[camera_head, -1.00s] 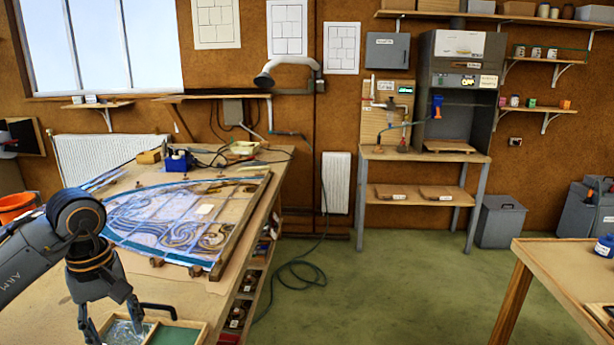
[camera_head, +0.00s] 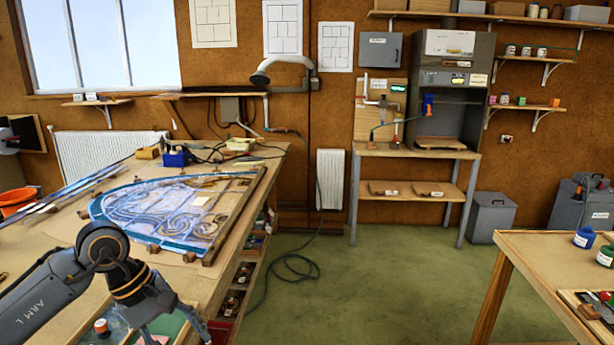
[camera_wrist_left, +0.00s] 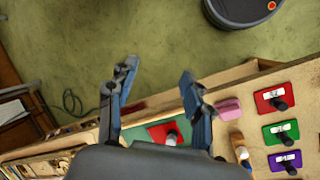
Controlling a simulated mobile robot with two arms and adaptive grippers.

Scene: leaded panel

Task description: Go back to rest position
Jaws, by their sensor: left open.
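My left gripper (camera_head: 178,336) is above the near right corner of the workbench (camera_head: 52,228) in the head view. Its lower end is cut off by the frame. In the left wrist view the gripper (camera_wrist_left: 158,76) is open, with its two fingers apart and nothing between them. Past the fingers, that view shows green floor and the bench edge. The leaded panel (camera_head: 165,210) lies on the bench beyond the gripper, apart from it. My right gripper is not in view.
Labelled red (camera_wrist_left: 272,99), green (camera_wrist_left: 281,132) and purple (camera_wrist_left: 285,160) items sit along the bench. A hose (camera_head: 296,268) lies on the open floor. A second table (camera_head: 530,262) is at the right.

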